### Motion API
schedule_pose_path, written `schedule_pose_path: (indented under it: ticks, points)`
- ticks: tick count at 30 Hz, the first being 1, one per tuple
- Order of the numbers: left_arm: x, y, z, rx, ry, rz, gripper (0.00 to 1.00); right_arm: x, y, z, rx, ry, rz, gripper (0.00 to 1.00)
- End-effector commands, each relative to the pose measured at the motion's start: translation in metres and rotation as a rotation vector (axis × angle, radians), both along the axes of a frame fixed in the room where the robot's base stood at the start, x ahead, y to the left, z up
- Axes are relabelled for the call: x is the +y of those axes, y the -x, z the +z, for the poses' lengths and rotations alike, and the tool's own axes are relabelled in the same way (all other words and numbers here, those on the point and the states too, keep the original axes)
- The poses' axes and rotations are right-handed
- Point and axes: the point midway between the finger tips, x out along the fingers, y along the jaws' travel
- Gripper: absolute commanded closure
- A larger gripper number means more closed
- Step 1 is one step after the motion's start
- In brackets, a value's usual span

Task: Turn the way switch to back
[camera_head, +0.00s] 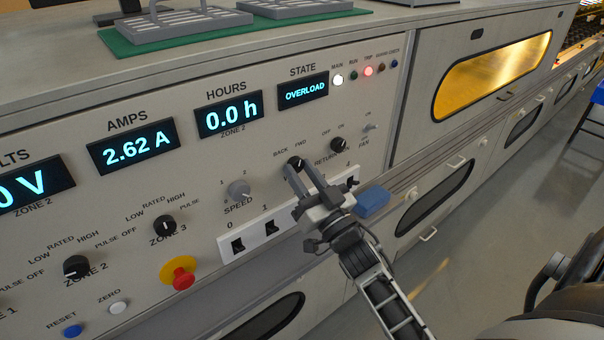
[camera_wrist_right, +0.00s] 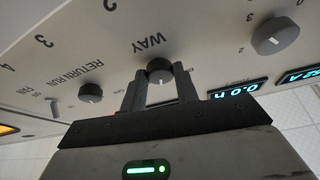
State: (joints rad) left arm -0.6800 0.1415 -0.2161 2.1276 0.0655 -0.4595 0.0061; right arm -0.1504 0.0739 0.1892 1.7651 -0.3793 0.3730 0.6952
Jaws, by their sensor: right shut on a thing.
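The way switch (camera_head: 294,161) is a small dark round knob on the control panel, under the labels BACK and FWD. My right gripper (camera_head: 297,167) is at the panel with its fingers shut on this knob. In the right wrist view the knob (camera_wrist_right: 160,68) sits between the two fingertips (camera_wrist_right: 159,76), below the upside-down word WAY. A pale mark shows on the knob, but I cannot tell which label it points to. My left gripper is not in view.
The speed knob (camera_head: 239,189) and return run knob (camera_head: 338,145) are close by. A strip of numbered rocker switches (camera_head: 238,245) and a red stop button (camera_head: 179,273) lie lower. The state display (camera_head: 303,91) reads OVERLOAD. A blue block (camera_head: 372,201) is beside my gripper.

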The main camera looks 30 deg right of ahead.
Motion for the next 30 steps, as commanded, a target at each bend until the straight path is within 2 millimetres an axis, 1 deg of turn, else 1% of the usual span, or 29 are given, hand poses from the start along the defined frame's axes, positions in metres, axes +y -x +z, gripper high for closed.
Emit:
schedule_pose_path:
  ticks: [18,24,30]
  points:
    - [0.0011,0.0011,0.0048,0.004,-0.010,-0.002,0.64,-0.0058,-0.0006,0.0013,-0.043,0.567,0.001,0.93]
    - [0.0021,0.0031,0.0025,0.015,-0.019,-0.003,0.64,-0.0069,-0.0007,0.0020,-0.053,0.705,0.000,0.93]
    - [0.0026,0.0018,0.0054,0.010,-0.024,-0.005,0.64,-0.0075,-0.0009,0.0018,-0.060,0.794,0.000,0.93]
